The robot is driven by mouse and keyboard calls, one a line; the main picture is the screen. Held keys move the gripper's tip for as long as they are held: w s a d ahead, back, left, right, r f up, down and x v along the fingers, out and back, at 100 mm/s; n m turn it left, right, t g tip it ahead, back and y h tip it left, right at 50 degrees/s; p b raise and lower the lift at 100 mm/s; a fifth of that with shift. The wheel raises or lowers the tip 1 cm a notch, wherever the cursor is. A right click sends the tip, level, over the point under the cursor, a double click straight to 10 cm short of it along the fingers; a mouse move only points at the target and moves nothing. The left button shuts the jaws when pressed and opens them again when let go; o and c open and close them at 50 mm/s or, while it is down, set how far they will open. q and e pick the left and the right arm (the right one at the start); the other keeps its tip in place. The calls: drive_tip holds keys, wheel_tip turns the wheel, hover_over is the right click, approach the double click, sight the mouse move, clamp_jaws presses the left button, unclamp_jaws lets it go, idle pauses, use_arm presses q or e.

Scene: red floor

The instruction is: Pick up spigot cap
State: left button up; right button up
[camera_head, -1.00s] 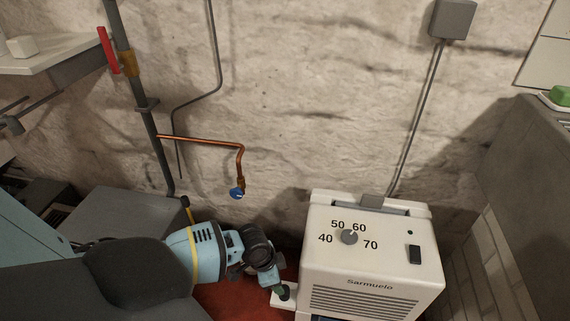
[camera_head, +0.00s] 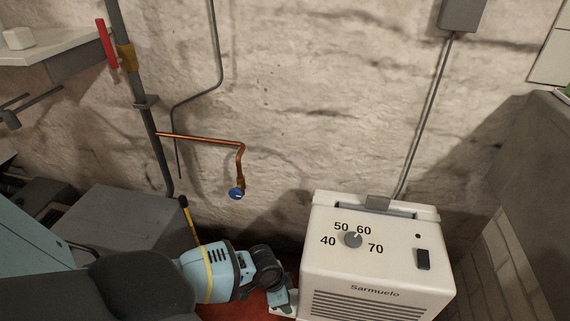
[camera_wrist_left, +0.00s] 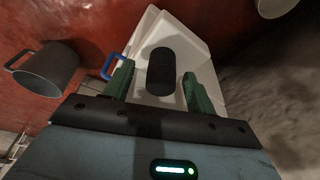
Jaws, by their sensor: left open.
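A dark, rounded cylinder (camera_wrist_left: 161,72), which looks like the spigot cap, lies in a white tray (camera_wrist_left: 201,33) in the left wrist view. My left gripper (camera_wrist_left: 158,70) is open, with its green fingers on either side of the dark piece. I cannot tell whether they touch it. A copper pipe (camera_head: 205,141) on the wall ends in a spigot with a blue part (camera_head: 236,193). My right gripper is not in view.
The white "Sarmuelo" unit (camera_head: 330,268) stands close to the right of my left gripper. A grey box (camera_head: 125,225) and a yellow-black stick (camera_head: 190,220) are at left. A grey mug-like cup (camera_wrist_left: 48,68) and a blue handle (camera_wrist_left: 109,67) are near the tray.

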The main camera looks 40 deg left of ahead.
use_arm(q)
drive_tip(key=shift+r, duration=0.1)
drive_tip(key=shift+c, duration=0.3)
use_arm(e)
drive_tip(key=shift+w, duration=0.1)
use_arm(q)
drive_tip(key=c, duration=1)
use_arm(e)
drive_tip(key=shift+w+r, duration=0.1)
